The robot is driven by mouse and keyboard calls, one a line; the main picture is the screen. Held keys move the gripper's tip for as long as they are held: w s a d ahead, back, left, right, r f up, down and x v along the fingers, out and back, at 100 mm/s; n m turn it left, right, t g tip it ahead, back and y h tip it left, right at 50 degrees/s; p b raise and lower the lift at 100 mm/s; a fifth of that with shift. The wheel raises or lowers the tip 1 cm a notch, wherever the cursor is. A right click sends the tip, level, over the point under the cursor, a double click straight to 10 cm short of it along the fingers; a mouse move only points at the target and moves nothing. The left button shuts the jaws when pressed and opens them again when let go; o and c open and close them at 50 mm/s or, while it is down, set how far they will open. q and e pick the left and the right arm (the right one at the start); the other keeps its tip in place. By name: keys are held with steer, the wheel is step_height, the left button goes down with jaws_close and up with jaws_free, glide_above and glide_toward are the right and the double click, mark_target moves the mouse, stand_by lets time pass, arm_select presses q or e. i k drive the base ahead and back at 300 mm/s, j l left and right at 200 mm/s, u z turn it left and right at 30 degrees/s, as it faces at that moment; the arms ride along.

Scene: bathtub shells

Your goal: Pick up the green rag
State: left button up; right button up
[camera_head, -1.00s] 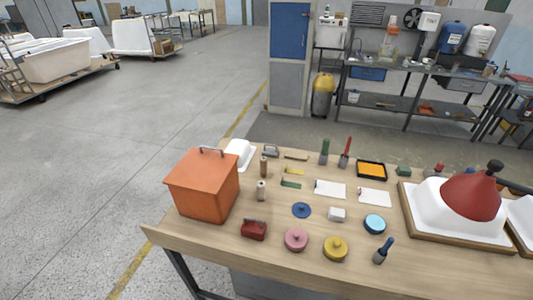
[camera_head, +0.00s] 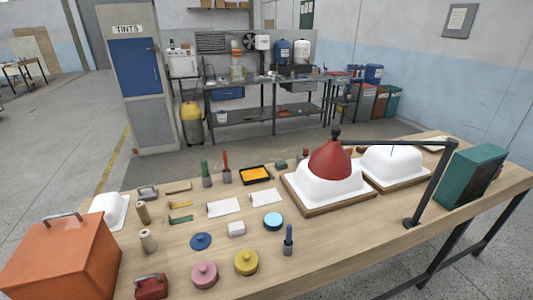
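A small dark green lump (camera_head: 281,165), which looks like the green rag, lies toward the back of the wooden table (camera_head: 330,238). It sits to the right of the tray with orange content (camera_head: 255,175) and behind the left white shell. It is too small to make out its folds. A flat green tool (camera_head: 179,220) lies farther left on the table. Neither of my grippers shows in the head view.
A red lamp shade (camera_head: 330,160) hangs over the left white shell (camera_head: 318,192); its dark arm (camera_head: 434,185) stands at the right. A teal box (camera_head: 472,177) is at the right end. An orange box (camera_head: 62,255) is at front left. Several small tools and tins fill the middle.

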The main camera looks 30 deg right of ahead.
mark_target(281, 165)
steer(key=z, duration=1.05)
